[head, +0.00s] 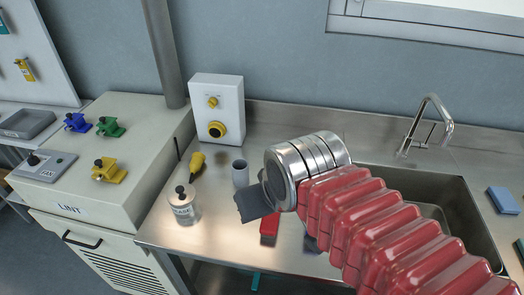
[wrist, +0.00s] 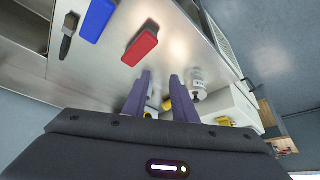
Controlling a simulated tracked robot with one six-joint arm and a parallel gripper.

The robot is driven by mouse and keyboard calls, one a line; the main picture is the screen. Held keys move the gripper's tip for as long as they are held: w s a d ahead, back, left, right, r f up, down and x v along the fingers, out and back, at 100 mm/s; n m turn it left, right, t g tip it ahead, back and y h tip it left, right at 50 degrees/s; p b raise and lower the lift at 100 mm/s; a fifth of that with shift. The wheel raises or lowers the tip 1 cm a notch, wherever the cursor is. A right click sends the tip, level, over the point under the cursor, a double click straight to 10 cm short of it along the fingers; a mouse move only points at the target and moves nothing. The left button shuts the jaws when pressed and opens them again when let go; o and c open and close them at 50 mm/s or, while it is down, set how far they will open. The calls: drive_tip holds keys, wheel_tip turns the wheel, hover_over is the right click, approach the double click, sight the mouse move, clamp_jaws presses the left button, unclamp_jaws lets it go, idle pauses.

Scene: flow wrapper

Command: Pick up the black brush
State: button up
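A dark tool with a narrow handle and a wider end, which looks like the black brush (wrist: 69,32), lies on the steel counter at the upper left of the wrist view. I cannot make it out in the head view, where my arm covers part of the counter. My gripper (wrist: 160,76) has its two purple fingers apart, with nothing held between them. The brush lies well off to the left of the fingers in the wrist view.
A red block (head: 268,226) and a blue block (wrist: 97,20) lie between brush and fingers in the wrist view. The sink (head: 455,200) is right.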

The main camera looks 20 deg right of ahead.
drive_tip(key=w+d+f+m+g, duration=0.1)
drive_tip(key=d+m, duration=0.1)
drive_tip(key=d, duration=0.6)
drive_tip(key=w+d+f+m+g, duration=0.1)
drive_tip(key=d+m+g, duration=0.1)
drive_tip(key=d, duration=0.7)
drive_tip(key=w+d+f+m+g+y, duration=0.1)
drive_tip(key=d+m+g, duration=0.1)
drive_tip(key=d, duration=0.7)
drive_tip(key=shift+w+m, duration=0.3)
drive_tip(key=shift+m, duration=0.1)
drive_tip(key=shift+w+a+f, duration=0.1)
drive_tip(key=shift+a+f, duration=0.05)
drive_tip(key=shift+f, duration=1.3)
drive_tip(key=shift+w+a+f, duration=0.1)
drive_tip(key=shift+f, duration=1.3)
drive_tip(key=shift+a+f, duration=0.15)
drive_tip(key=shift+f, duration=1.3)
drive_tip(key=shift+w+a+f, duration=0.1)
drive_tip(key=shift+a+f, duration=0.05)
drive_tip(key=shift+f, duration=1.15)
drive_tip(key=shift+a+f, duration=0.1)
drive_tip(key=shift+f, duration=1.2)
